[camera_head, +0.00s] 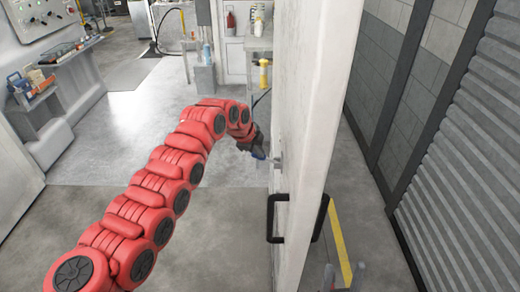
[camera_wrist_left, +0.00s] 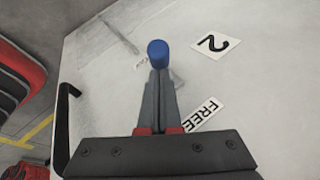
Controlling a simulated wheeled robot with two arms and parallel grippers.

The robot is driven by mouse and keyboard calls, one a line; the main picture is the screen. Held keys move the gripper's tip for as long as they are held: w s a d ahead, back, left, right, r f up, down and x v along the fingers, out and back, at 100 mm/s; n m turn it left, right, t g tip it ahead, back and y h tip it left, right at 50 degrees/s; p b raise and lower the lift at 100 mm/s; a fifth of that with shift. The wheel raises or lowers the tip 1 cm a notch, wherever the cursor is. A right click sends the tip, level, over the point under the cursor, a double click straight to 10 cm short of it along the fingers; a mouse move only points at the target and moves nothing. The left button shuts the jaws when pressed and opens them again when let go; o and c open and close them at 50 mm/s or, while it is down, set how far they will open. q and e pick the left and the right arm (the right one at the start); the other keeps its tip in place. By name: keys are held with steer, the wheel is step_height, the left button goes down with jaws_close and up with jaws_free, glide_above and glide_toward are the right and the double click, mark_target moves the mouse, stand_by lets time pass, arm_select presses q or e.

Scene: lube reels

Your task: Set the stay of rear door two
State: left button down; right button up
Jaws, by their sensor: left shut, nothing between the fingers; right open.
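The white door (camera_head: 318,100) stands edge-on in the head view; its face fills much of the left wrist view (camera_wrist_left: 255,85), with a "2" label (camera_wrist_left: 215,43) and a "FREE" label (camera_wrist_left: 203,114). A blue-ended knob (camera_wrist_left: 158,52) shows at the tips of my left gripper (camera_wrist_left: 158,75), which is shut and empty. I cannot tell whether they touch. A thin grey bar (camera_wrist_left: 120,36) lies on the door face beyond. In the head view my left gripper (camera_head: 259,153) is beside the door's left face. My right gripper (camera_head: 343,273) is open at the bottom edge, right of the door, partly cut off.
A black handle (camera_head: 271,218) sticks out of the door's left face, below my left gripper; it also shows in the left wrist view (camera_wrist_left: 62,130). A ribbed grey wall (camera_head: 465,150) stands at right. A workbench (camera_head: 60,85) stands at left. Floor (camera_head: 225,230) left of the door is clear.

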arm_select(q)
steer(key=shift+f, duration=0.1)
steer(key=a+f+n+t+h+b, duration=0.1)
steer(key=f+h+b, duration=0.6)
steer(key=b, duration=1.1)
steer(key=a+n+h, duration=0.1)
steer(key=a+h, duration=0.1)
steer(key=shift+a+n+b, duration=0.3)
steer(key=shift+a, duration=0.05)
steer(key=shift+r, duration=0.2)
steer(key=shift+r, duration=0.55)
